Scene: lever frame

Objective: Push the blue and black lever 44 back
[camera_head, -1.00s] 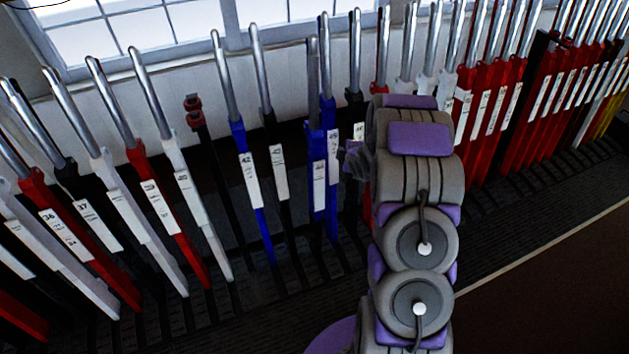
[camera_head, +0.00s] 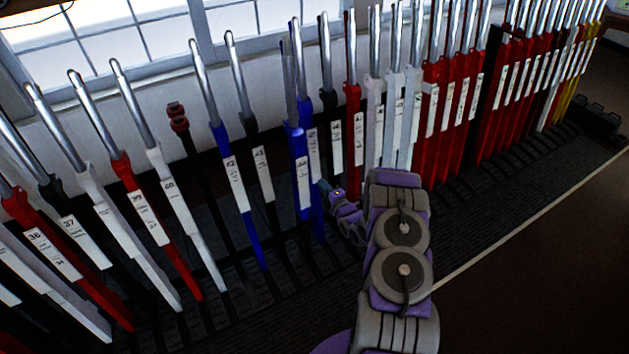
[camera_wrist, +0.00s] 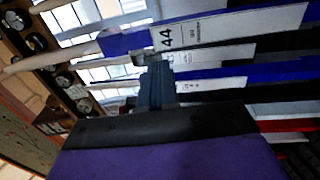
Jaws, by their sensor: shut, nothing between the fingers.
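Lever 44 (camera_head: 296,145) stands in the row in the head view, with a blue body, a white number label and a bare metal handle. It leans much like the blue lever just behind it. In the wrist view, lever 44 (camera_wrist: 124,41) crosses the top, its label reading 44. My gripper (camera_head: 325,188) is shut and empty, just right of lever 44's label in the head view. In the wrist view, my gripper (camera_wrist: 152,60) has its tips close to the lever's edge near the label. I cannot tell whether they touch.
Blue lever 42 (camera_head: 220,140) and a black lever (camera_head: 248,125) stand to the left. A red lever (camera_head: 353,100) and white levers stand to the right, close to my arm. Windows (camera_head: 140,40) are behind the row. Open brown floor (camera_head: 530,260) lies at the front right.

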